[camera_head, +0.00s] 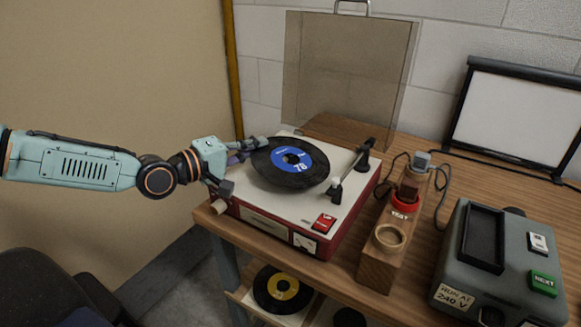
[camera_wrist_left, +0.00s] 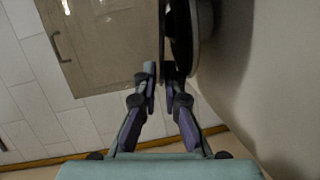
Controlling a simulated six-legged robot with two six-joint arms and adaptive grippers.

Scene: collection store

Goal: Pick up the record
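The black record (camera_head: 273,171) with a blue label marked 78 is at the platter of the red-and-cream record player (camera_head: 262,205). My left gripper (camera_head: 258,145) reaches in from the left and has its fingertips at the record's left rim. In the left wrist view my left gripper (camera_wrist_left: 160,73) has its fingertips close together, one on each side of the thin edge-on record (camera_wrist_left: 162,35). The thicker dark platter (camera_wrist_left: 182,38) shows beside it. My right gripper is not in view.
The tonearm (camera_head: 350,174) stands right of the record. The clear lid (camera_head: 345,75) is raised behind. A wooden block (camera_head: 377,268) with a red ring and a grey device (camera_head: 470,285) stand to the right. A yellow-labelled record (camera_head: 265,292) lies on the lower shelf.

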